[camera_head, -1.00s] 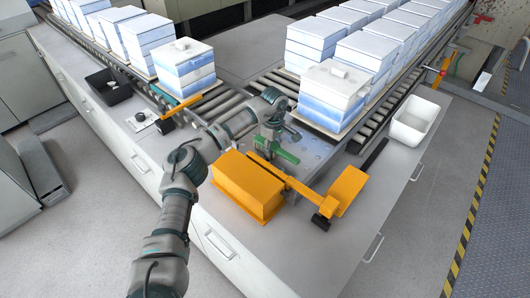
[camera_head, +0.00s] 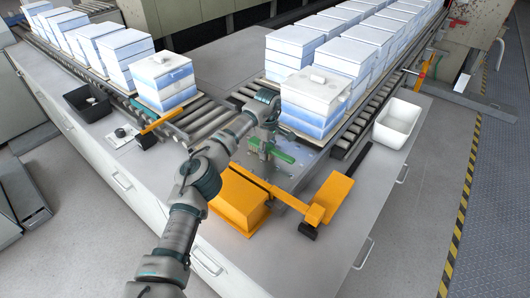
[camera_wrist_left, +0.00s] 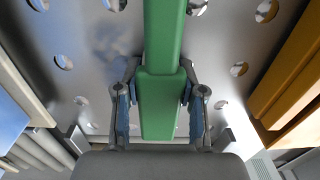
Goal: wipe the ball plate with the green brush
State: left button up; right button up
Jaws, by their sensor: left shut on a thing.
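My left gripper (camera_head: 266,143) points down over the ball plate (camera_head: 304,168), a grey metal plate with round holes, at the end of the roller track. It is shut on the green brush (camera_head: 283,155). In the left wrist view the brush (camera_wrist_left: 159,105) runs lengthwise between the two fingers (camera_wrist_left: 158,112), with the holed plate (camera_wrist_left: 95,75) beneath. The brush's underside is hidden, so I cannot tell whether it touches the plate. My right gripper is not in view.
An orange box (camera_head: 238,203) and an orange arm with a flat panel (camera_head: 332,193) stand at the plate's front. White-blue block stacks (camera_head: 318,98) sit on the rollers just behind. A white bin (camera_head: 397,122) stands at right, a black tray (camera_head: 88,102) at left.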

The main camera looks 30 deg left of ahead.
pick_arm(q)
jog(key=shift+a+r+p, duration=0.15)
jog(key=shift+r+p, duration=1.7)
jog(key=shift+r, duration=1.1)
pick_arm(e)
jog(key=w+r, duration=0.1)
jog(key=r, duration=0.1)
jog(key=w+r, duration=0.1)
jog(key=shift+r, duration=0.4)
pick_arm(q)
jog(key=shift+p, duration=0.3)
jog(key=shift+r, duration=0.2)
notch_tip(320, 180, up, 3)
jog(key=p, duration=0.3)
jog(key=shift+f, duration=0.2)
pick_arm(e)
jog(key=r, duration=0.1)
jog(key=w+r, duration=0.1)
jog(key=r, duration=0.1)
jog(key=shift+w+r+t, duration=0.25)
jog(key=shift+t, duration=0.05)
pick_arm(q)
jog(key=shift+f, duration=0.1)
